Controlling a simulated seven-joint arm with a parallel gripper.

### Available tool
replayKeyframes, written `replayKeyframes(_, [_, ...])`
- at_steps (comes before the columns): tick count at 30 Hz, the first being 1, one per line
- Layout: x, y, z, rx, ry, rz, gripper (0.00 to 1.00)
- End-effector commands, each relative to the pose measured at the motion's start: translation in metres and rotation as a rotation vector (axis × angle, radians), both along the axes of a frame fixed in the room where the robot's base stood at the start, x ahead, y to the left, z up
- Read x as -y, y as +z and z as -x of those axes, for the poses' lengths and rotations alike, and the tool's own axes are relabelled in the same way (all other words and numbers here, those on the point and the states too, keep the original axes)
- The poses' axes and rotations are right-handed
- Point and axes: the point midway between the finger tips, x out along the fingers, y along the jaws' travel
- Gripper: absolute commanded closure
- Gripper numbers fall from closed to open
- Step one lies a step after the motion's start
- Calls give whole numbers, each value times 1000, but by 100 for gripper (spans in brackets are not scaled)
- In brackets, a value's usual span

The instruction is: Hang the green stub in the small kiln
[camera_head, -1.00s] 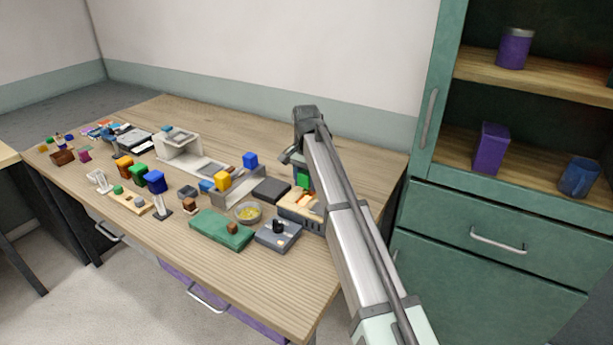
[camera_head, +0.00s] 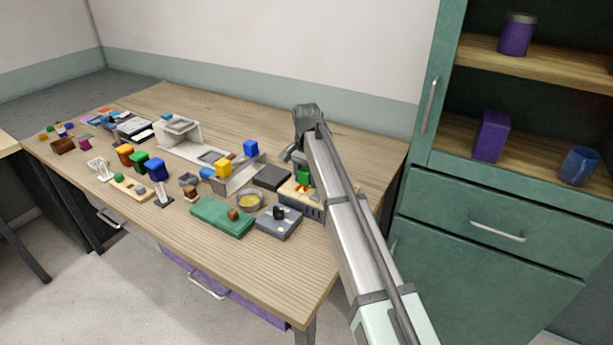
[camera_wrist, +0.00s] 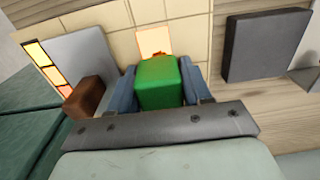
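The green stub (camera_wrist: 158,84) is a bright green block held between the blue-grey fingers of my gripper (camera_wrist: 157,72) in the wrist view. The gripper is shut on it. In the head view the stub (camera_head: 303,174) shows partly, beside my arm. The small kiln (camera_wrist: 115,42) has cream tiles and a glowing orange opening (camera_wrist: 155,38). In the wrist view the stub is in front of this opening and overlaps its lower part. I cannot tell whether stub and kiln touch. In the head view my arm hides much of the kiln (camera_head: 290,188).
A brown block (camera_wrist: 88,97) is left of the fingers. A dark grey slab (camera_wrist: 266,45) lies to the right. A dark control box (camera_head: 279,222), a yellow-filled bowl (camera_head: 249,200) and a green mat (camera_head: 213,217) are nearby on the table. The front right tabletop is bare.

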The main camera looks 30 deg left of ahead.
Motion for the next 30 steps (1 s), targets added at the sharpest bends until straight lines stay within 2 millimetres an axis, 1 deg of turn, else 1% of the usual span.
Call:
replayKeyframes(1, [4, -10, 3, -9, 0, 9, 38])
replayKeyframes(6, [5, -10, 4, -10, 0, 11, 24])
replayKeyframes(21, [9, -10, 4, -10, -2, 17, 24])
replayKeyframes(26, [9, 0, 4, -9, -3, 17, 24])
replayKeyframes(29, [8, 16, 3, -6, -3, 13, 24])
replayKeyframes(30, [7, 24, 3, -5, -2, 12, 24])
